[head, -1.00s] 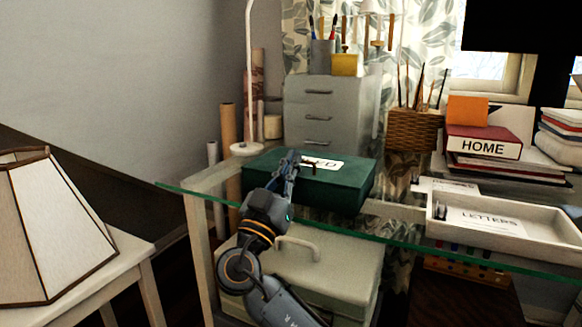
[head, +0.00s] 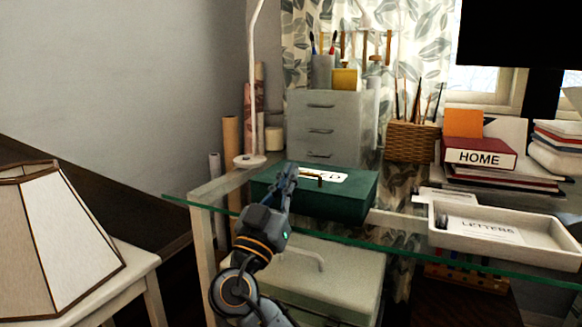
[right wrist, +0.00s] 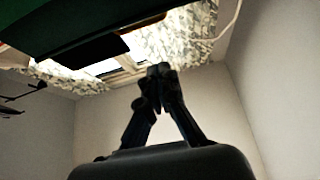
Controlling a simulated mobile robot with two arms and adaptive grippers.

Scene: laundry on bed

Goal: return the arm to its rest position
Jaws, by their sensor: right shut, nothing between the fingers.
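My right gripper (head: 284,182) shows in the head view with its fingers pointing up and away, in front of the left part of a dark green box (head: 340,205) with a white label. I cannot tell from this view whether it touches the box. In the right wrist view the fingers (right wrist: 160,72) come together at their tips with nothing between them. My left gripper is not in view.
The green box stands on a glass-topped desk (head: 400,247). A grey drawer unit (head: 322,128), a pencil basket (head: 410,142), a HOME binder (head: 478,158) and a LETTERS tray (head: 520,255) are on it. A lampshade (head: 60,240) stands at left.

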